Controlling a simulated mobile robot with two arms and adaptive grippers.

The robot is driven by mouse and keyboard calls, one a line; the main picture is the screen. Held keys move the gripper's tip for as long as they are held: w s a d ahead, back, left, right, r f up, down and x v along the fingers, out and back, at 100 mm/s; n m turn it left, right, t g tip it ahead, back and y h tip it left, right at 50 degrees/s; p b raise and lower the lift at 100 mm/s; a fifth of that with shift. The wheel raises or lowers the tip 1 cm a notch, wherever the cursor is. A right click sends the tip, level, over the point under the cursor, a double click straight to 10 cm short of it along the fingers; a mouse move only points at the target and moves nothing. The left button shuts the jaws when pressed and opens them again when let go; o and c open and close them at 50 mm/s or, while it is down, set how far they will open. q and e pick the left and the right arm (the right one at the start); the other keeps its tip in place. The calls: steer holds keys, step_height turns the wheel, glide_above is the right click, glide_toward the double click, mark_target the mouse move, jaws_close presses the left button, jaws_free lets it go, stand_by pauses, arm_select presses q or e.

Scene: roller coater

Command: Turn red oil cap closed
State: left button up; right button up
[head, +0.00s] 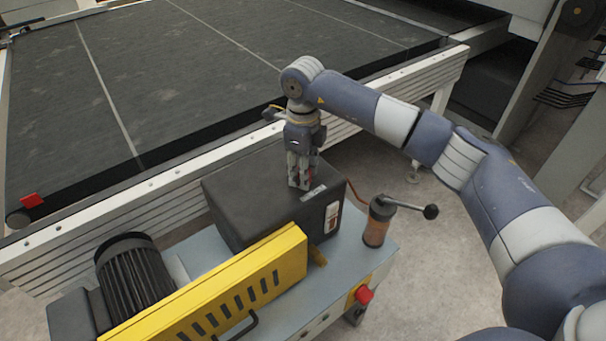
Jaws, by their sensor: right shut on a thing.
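My right gripper (300,178) points straight down onto the top of the dark grey gearbox housing (245,205). It is shut on the red oil cap (308,174), of which only a little red shows between and beside the fingers. The rest of the cap is hidden by the fingers, so I cannot tell how far it is turned. My left gripper is not in view.
The housing stands on a light blue bench with a yellow slotted guard (225,290), a black motor (133,272), an orange-brown cylinder with a lever (376,222) and a red button (363,294). A wide dark conveyor (180,75) runs behind. Floor to the right is clear.

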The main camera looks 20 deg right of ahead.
steer(key=m+b, duration=0.1)
steer(key=m, duration=0.4)
steer(key=shift+m+b, duration=0.3)
steer(key=shift+b, duration=0.1)
steer(key=m+b, duration=0.1)
steer(key=m, duration=0.5)
steer(key=m+b, duration=0.1)
steer(key=m, duration=0.5)
steer(key=shift+m, duration=0.3)
steer(key=m, duration=0.5)
steer(key=shift+r+m, duration=0.1)
steer(key=shift+m, duration=0.2)
steer(key=o, duration=1)
steer(key=shift+o, duration=0.2)
